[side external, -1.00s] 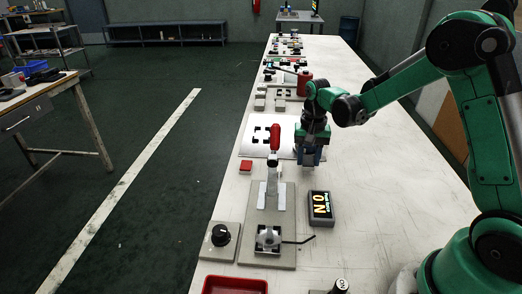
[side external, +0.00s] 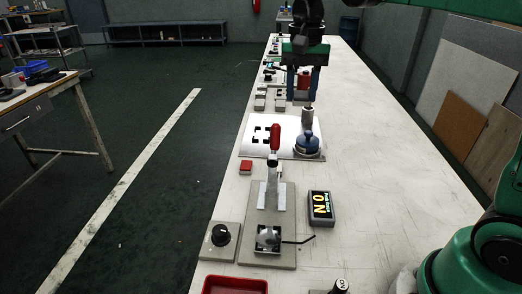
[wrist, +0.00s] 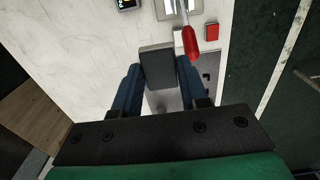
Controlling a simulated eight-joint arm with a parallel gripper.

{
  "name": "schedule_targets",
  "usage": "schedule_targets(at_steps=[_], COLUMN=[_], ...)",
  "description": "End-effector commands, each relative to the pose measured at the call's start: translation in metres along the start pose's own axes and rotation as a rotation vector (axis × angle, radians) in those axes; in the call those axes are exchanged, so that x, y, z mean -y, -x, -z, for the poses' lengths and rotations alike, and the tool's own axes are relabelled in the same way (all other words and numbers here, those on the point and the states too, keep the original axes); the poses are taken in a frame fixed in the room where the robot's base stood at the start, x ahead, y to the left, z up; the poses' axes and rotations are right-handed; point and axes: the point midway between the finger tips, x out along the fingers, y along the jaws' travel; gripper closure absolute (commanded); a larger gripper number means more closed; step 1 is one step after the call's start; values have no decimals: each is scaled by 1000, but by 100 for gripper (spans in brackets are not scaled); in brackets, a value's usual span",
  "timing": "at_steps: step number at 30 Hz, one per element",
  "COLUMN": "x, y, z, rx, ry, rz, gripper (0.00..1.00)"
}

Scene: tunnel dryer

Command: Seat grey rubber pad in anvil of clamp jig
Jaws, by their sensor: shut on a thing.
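My gripper (side external: 303,95) is raised over the bench, beyond the clamp jig (side external: 285,222) in the side view. In the wrist view, its blue fingers (wrist: 158,82) are shut on the grey rubber pad (wrist: 157,66), a dark grey block at the fingertips. The pad is hard to make out in the side view. The jig has a grey base plate and an upright lever with a red grip (side external: 275,137), also in the wrist view (wrist: 190,42). Its square metal anvil (side external: 268,238) is at the near end, apart from my gripper. Details inside the anvil are too small to tell.
A blue round-based object (side external: 307,146) with a pale upright handle stands beyond the jig. A display box (side external: 321,208) is to its right, a black knob box (side external: 221,236) to its left. A red tray (side external: 235,286) lies nearer. The bench's right side is clear.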

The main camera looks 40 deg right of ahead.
Motion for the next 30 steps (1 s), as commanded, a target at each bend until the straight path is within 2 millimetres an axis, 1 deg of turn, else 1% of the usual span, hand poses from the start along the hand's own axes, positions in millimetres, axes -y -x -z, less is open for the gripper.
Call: schedule_targets(at_steps=[1, 2, 3, 6, 9, 12, 15, 17, 20, 24, 30], x=[14, 20, 27, 39, 44, 45, 45, 45, 44, 44, 45], y=[4, 6, 8, 12, 15, 16, 14, 8, -10, -44, -88], z=[-24, -37, -55, -97, -130, -152, -163, -165, -166, -165, -165], rx=[0, 0, 0, 0, 0, 0, 0, 0, 0, 0, 0], ry=[16, 16, 16, 15, 12, 8, 2, 1, -1, -1, -1], rz=[0, 0, 0, 1, 1, 1, 1, 1, 1, 1, 1], gripper=[100, 100, 100, 100, 100, 100, 100, 100, 100, 100, 100])
